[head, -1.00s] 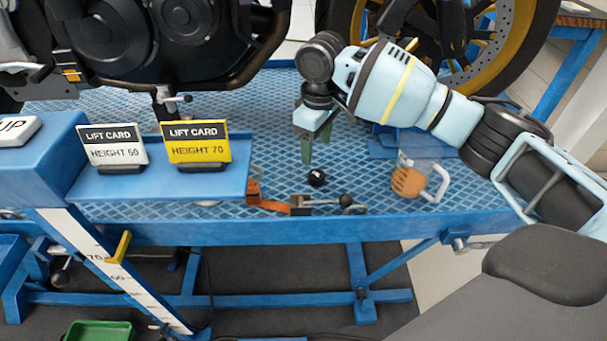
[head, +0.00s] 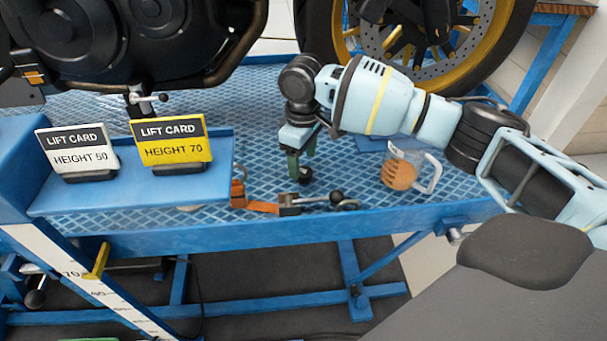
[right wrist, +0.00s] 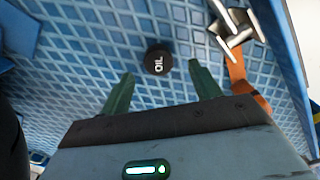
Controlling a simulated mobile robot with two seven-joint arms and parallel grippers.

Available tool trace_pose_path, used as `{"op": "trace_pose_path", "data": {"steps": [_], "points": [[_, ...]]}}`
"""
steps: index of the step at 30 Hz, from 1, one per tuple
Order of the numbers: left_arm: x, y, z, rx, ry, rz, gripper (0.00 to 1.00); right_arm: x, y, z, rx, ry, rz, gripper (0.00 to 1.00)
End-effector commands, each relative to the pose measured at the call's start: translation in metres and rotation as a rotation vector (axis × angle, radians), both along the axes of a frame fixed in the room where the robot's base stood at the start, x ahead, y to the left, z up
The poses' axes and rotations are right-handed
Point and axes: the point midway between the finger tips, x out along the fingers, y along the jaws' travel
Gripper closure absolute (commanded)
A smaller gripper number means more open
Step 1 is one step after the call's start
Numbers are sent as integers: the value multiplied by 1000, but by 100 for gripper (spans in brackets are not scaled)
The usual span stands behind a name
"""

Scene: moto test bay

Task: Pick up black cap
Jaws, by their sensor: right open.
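The black cap (right wrist: 158,60), marked OIL, lies on the blue diamond-patterned platform. In the right wrist view it sits ahead of the open fingers, between their lines and apart from both. In the head view the cap (head: 305,175) shows as a dark shape just below the fingertips, partly hidden by them. My right gripper (head: 299,170) points down at it with green fingers. In the right wrist view the gripper (right wrist: 160,80) is open and empty. My left gripper is not in view.
An orange strap with a metal buckle (head: 290,203) lies close by, left of the cap in the head view. A clear jug (head: 405,172) with amber contents stands to the right. Lift cards (head: 172,142) stand on a blue shelf at left. A motorcycle stands behind.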

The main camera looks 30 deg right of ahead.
Motion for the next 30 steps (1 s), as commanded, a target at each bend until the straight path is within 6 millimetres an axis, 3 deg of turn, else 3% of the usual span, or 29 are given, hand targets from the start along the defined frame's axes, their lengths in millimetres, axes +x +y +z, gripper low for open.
{"op": "trace_pose_path", "data": {"steps": [6, 16, 26, 30], "points": [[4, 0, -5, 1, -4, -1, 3, -3, -3, -29, -1, 2, 0, 37], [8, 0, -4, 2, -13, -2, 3, -2, -3, -34, 0, -1, 0, 37], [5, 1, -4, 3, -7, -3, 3, -2, -3, -34, 0, -1, 1, 80], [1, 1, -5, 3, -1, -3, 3, -2, -3, -34, 0, -1, 1, 84]]}}
